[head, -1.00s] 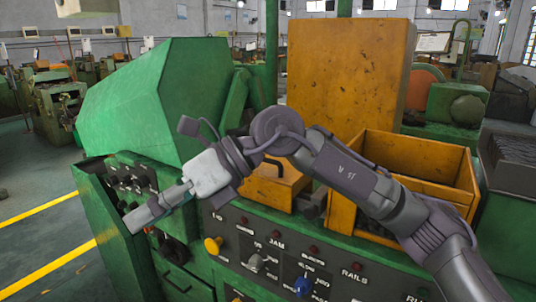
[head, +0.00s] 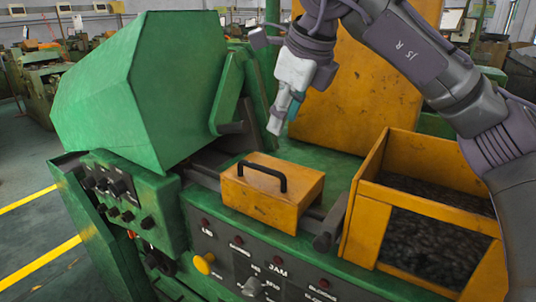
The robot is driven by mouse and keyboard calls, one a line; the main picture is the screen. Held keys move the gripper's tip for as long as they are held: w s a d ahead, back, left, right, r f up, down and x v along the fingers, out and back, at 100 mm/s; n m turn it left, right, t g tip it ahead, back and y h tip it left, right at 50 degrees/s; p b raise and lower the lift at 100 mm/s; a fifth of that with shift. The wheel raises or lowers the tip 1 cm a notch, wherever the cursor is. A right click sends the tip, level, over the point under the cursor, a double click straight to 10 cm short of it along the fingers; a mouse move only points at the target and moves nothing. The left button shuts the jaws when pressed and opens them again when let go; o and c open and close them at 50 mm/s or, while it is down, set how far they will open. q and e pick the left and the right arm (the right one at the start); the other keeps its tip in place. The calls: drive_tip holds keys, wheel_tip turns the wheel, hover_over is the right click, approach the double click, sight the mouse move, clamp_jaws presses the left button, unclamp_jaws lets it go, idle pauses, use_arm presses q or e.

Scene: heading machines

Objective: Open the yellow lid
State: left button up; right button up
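A small yellow box-shaped cover (head: 272,192) with a black handle (head: 262,174) on top sits on the green machine bed, in the middle of the head view. It looks closed down, resting flat on the bed. A tall yellow panel (head: 345,95) stands upright behind it, partly hidden by my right arm. My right gripper (head: 273,126) points down above and behind the small cover, apart from it. Its fingers are seen edge-on, so whether they are open cannot be told; nothing shows held in it. My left gripper is not in view.
A yellow open bin (head: 372,215) with dark small parts stands at the right. A large green sloped hood (head: 130,90) is at the left. A front panel with knobs, including a yellow knob (head: 203,263), runs below the small cover.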

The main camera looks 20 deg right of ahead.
wheel_tip(320, 180, down, 2)
drive_tip(key=a, duration=0.1)
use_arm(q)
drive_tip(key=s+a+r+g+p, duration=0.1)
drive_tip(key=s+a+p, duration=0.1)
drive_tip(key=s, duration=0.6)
use_arm(e)
hover_over(266, 168)
drive_tip(key=s, duration=0.2)
drive_tip(key=f, duration=0.5)
drive_tip(key=shift+s+d+f, duration=0.2)
drive_tip(key=shift+d, duration=0.2)
drive_tip(key=p+x, duration=0.1)
drive_tip(key=x, duration=0.2)
drive_tip(key=shift+w+a+f, duration=0.15)
drive_tip(key=shift+f, duration=0.05)
drive_tip(key=shift+a+f+p, duration=0.1)
drive_tip(key=shift+f+p, duration=0.15)
drive_tip(key=shift+p, duration=0.05)
drive_tip(key=shift+w+f, duration=0.15)
drive_tip(key=shift+f, duration=0.05)
clamp_jaws()
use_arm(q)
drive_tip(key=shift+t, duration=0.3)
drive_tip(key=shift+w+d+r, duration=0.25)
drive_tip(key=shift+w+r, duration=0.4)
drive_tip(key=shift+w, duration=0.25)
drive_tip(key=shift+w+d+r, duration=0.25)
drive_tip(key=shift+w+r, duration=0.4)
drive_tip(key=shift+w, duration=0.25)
